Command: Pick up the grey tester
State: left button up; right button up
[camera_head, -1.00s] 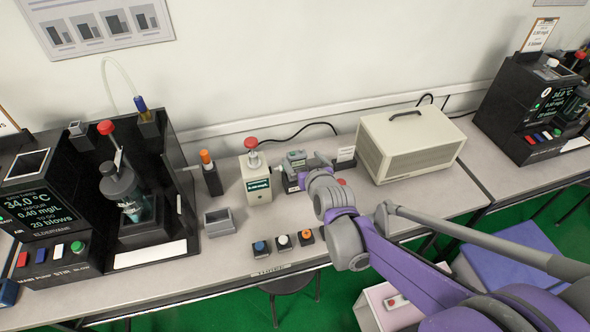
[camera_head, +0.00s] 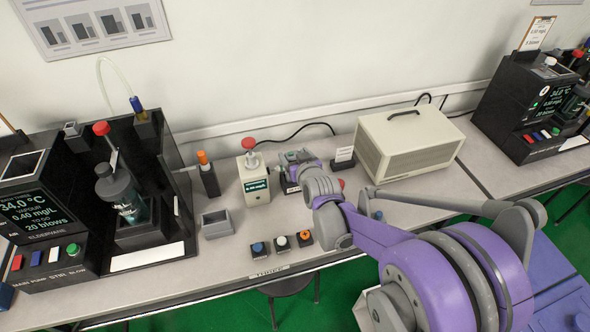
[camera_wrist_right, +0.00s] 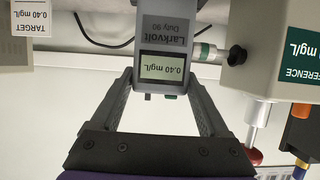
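The grey tester (camera_head: 295,157) stands on the bench to the right of the cream device with a red knob; my gripper partly hides it. In the right wrist view the tester (camera_wrist_right: 165,28) appears upside down, labelled Larkvolt Duty 90, its small display reading 0.40 mg/L. My right gripper (camera_wrist_right: 160,74) is open, with its two dark fingers spread to either side of the tester's near end. I cannot tell whether the fingertips touch it. The right gripper (camera_head: 302,170) also shows small in the head view, reaching in from the right. My left gripper is not in view.
The cream reference device (camera_head: 255,187) with its red knob stands close left of the tester. A target card (camera_head: 343,160) and large beige case (camera_head: 408,143) are to the right. Three small button blocks (camera_head: 281,242) sit at the front edge. A grey open box (camera_head: 216,223) is left.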

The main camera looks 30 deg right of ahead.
grip_shut()
dwell(0.3)
